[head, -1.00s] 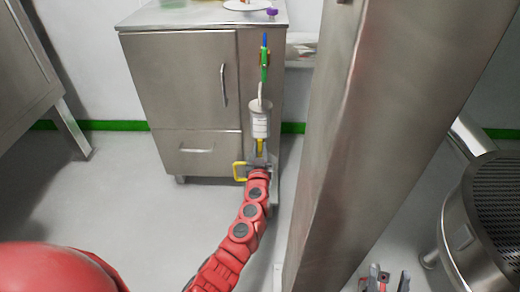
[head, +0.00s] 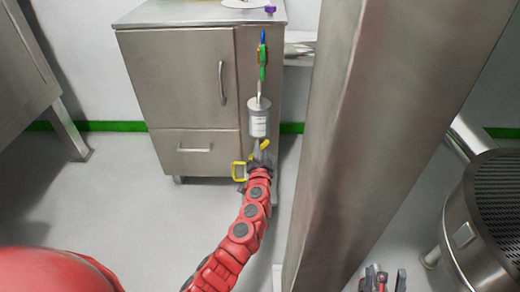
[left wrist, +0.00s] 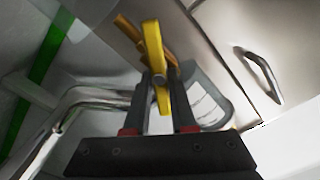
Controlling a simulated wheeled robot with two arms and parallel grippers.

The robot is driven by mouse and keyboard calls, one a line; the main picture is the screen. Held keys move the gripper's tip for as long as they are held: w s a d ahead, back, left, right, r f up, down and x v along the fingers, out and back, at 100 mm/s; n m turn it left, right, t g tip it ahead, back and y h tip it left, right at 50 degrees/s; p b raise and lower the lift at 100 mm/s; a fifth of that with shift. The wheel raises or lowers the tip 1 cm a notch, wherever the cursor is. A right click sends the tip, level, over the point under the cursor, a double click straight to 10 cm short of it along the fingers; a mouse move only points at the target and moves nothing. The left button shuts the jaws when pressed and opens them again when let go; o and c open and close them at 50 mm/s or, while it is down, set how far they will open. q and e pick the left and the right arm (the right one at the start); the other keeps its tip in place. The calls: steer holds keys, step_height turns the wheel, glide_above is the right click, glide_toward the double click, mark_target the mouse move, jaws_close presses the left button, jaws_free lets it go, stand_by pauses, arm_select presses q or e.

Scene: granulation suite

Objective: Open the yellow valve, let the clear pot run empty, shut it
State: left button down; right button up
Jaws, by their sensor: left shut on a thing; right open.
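The clear pot (head: 258,121) with a white label hangs upright in front of the steel cabinet's right side. The yellow valve (head: 265,145) is just below it, its lever tilted up to the right. My left gripper (head: 260,158) is shut on the yellow valve; in the left wrist view the yellow lever (left wrist: 153,50) runs between the two fingers (left wrist: 164,100). The pot (left wrist: 208,100) is partly behind the fingers there. I cannot make out a liquid level or flow. My right gripper (head: 382,279) is open and empty at the bottom edge.
A green clamp piece (head: 263,65) with a blue top is above the pot. A yellow bracket (head: 238,172) sits left of my left gripper. A steel column (head: 365,130) stands right of the pot. A round steel vessel (head: 485,220) is at far right. The left floor is clear.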

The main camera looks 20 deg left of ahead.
arm_select(q)
steer(key=m, duration=0.5)
steer(key=shift+d+f+m, duration=0.2)
steer(key=shift+f+m, duration=0.1)
steer(key=shift+f+m+p, duration=0.2)
steer(key=shift+m+p, duration=0.2)
steer(key=shift+m, duration=1.8)
steer(key=c, duration=0.8)
jaws_free()
steer(key=shift+o, duration=0.2)
steer(key=shift+s, duration=0.1)
